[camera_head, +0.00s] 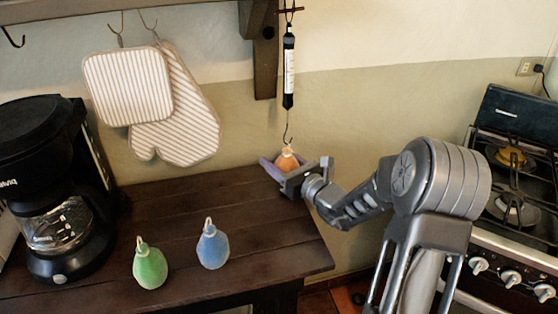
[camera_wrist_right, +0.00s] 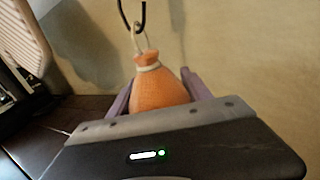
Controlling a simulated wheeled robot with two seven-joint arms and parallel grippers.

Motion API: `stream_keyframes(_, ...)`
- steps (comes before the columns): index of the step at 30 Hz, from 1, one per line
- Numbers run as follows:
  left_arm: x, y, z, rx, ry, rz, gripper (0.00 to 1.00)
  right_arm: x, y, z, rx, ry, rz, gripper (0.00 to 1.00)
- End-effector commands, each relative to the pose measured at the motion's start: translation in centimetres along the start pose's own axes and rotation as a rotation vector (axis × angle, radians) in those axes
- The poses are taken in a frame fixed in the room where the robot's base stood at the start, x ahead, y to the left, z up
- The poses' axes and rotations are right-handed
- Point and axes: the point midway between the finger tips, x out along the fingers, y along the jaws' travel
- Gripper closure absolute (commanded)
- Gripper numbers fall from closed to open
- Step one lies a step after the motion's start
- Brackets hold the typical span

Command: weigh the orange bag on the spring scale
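The orange bag (camera_head: 287,160) is upright below the black spring scale (camera_head: 289,70), away from the tabletop's right end. In the right wrist view, the loop of the orange bag (camera_wrist_right: 160,88) meets the bottom of the scale's hook (camera_wrist_right: 135,25) and looks caught on it. My right gripper (camera_head: 280,163) has its purple fingers on both sides of the bag; they also show in the right wrist view (camera_wrist_right: 158,80). The fingers lie very close to the bag, and I cannot tell whether they press on it. The bag's underside is hidden. My left gripper is out of view.
A green bag (camera_head: 150,265) and a blue bag (camera_head: 213,246) stand on the dark wooden table (camera_head: 265,235). A coffee maker (camera_head: 50,190) stands at left. A striped pot holder (camera_head: 128,87) and mitt hang from the shelf (camera_head: 100,8). A stove (camera_head: 510,200) is at right.

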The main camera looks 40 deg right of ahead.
Motion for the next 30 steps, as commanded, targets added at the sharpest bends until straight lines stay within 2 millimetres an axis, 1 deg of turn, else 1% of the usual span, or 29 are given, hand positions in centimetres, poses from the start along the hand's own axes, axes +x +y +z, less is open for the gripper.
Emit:
stream_keyframes(1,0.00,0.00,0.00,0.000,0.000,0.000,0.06,-0.01,0.00,0.01,0.000,0.000,0.000,0.50)
stream_keyframes(2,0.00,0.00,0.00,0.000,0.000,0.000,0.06,-0.01,0.00,0.01,0.000,0.000,0.000,0.52)
stream_keyframes(19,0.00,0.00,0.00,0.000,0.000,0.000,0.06,-0.01,-0.01,0.01,0.000,0.000,0.000,0.99)
stream_keyframes(20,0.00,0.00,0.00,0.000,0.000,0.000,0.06,-0.01,-0.01,0.01,0.000,0.000,0.000,1.00)
stream_keyframes(26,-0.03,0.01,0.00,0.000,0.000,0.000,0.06,-0.02,-0.02,0.05,0.000,0.000,0.000,1.00)
stream_keyframes(30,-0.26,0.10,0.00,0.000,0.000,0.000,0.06,-0.09,-0.10,0.48,0.000,-0.001,-0.001,1.00)
